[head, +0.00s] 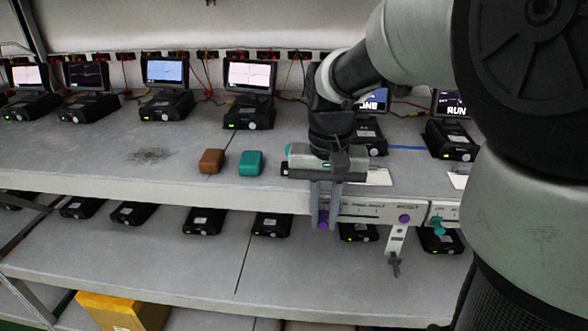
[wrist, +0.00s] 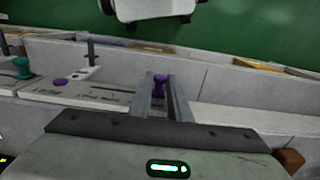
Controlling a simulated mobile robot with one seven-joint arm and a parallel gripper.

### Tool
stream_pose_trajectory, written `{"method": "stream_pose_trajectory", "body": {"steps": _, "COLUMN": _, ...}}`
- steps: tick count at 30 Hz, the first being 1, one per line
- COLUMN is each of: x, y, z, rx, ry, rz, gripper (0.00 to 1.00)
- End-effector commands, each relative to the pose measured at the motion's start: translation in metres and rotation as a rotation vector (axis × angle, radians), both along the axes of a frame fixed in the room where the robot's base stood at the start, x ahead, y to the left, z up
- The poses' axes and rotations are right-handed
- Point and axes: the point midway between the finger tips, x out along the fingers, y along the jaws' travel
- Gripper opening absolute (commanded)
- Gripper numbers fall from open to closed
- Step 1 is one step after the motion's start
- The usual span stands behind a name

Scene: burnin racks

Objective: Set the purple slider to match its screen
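The purple slider knob (head: 323,220) is on a light panel strip (head: 368,211) along the front edge of the upper shelf. My gripper (head: 326,217) points down over the strip's left end, its two fingers on either side of the knob. In the wrist view the purple knob (wrist: 159,84) fills the narrow gap between the fingertips (wrist: 161,82), so the gripper looks shut on it. The small scale marks on the strip are too small to read. Behind my arm a screen (head: 373,101) shows partly hidden letters ending in "NE".
A round purple button (head: 404,218), a lever switch (head: 395,243) and a teal knob (head: 437,227) are further right on the front. Brown (head: 211,161) and teal (head: 250,162) blocks lie left of my gripper. Black units with screens stand behind; another screen (head: 453,104) reads "RUN".

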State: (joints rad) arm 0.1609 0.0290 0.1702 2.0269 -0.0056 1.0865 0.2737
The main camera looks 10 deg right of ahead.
Motion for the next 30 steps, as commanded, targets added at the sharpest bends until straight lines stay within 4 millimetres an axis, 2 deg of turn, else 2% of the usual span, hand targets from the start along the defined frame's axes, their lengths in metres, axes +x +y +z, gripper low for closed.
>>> {"method": "stream_pose_trajectory", "body": {"steps": 2, "x": 0.000, "y": 0.000, "z": 0.000, "rx": 0.000, "ry": 0.000, "rz": 0.000, "gripper": 0.00}}
{"method": "stream_pose_trajectory", "body": {"steps": 8, "x": 0.000, "y": -0.001, "z": 0.001, "rx": 0.000, "ry": -0.001, "rz": -0.001, "gripper": 0.00}}
{"method": "stream_pose_trajectory", "body": {"steps": 11, "x": -0.003, "y": -0.014, "z": 0.002, "rx": -0.001, "ry": 0.000, "rz": -0.004, "gripper": 0.00}}
{"method": "stream_pose_trajectory", "body": {"steps": 18, "x": -0.015, "y": -0.059, "z": 0.002, "rx": -0.001, "ry": -0.002, "rz": -0.004, "gripper": 0.00}}
{"method": "stream_pose_trajectory", "body": {"steps": 20, "x": -0.017, "y": -0.065, "z": 0.002, "rx": -0.001, "ry": -0.002, "rz": -0.003, "gripper": 0.00}}
{"method": "stream_pose_trajectory", "body": {"steps": 29, "x": -0.017, "y": -0.068, "z": 0.001, "rx": -0.001, "ry": -0.003, "rz": 0.000, "gripper": 0.00}}
{"method": "stream_pose_trajectory", "body": {"steps": 30, "x": -0.017, "y": -0.068, "z": 0.001, "rx": -0.001, "ry": -0.003, "rz": 0.000, "gripper": 0.18}}
